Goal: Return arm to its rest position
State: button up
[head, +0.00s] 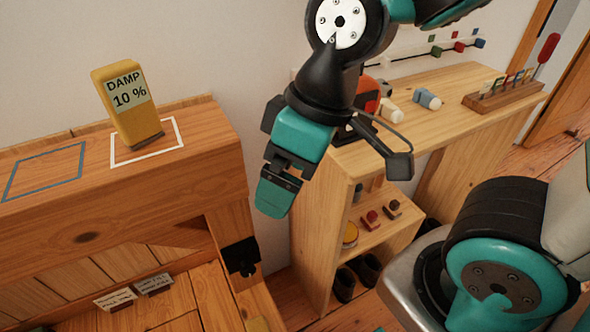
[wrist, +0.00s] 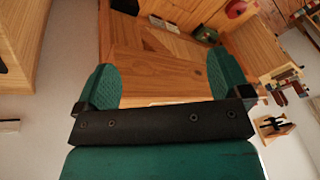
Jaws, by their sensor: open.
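My gripper (head: 277,190) hangs in mid-air in the head view, between the timber ledge on the left and the wooden bench on the right. Its teal fingers point down. In the wrist view my gripper (wrist: 163,85) has its two green fingers spread wide with nothing between them. My arm rises from the gripper past the top edge of the head view. Nothing touches the fingers.
A yellow meter (head: 127,105) reading "DAMP 10 %" stands in a white outline on the ledge (head: 60,225). A dark blue outline (head: 45,171) beside it is empty. The bench (head: 460,100) holds small tools and a screwdriver rack (head: 503,92). Shoes (head: 343,284) sit below.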

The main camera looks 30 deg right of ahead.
jog(key=s+r, duration=0.1)
jog(key=s+m+g, duration=0.1)
jog(key=s, duration=0.1)
jog(key=shift+a+r+y, duration=0.15)
jog(key=shift+r+y, duration=0.15)
jog(key=shift+r, duration=0.05)
jog(key=shift+r, duration=0.15)
notch_tip(320, 180, up, 8)
jog(key=p, duration=0.8)
jog(key=shift+o, duration=0.3)
dwell(0.4)
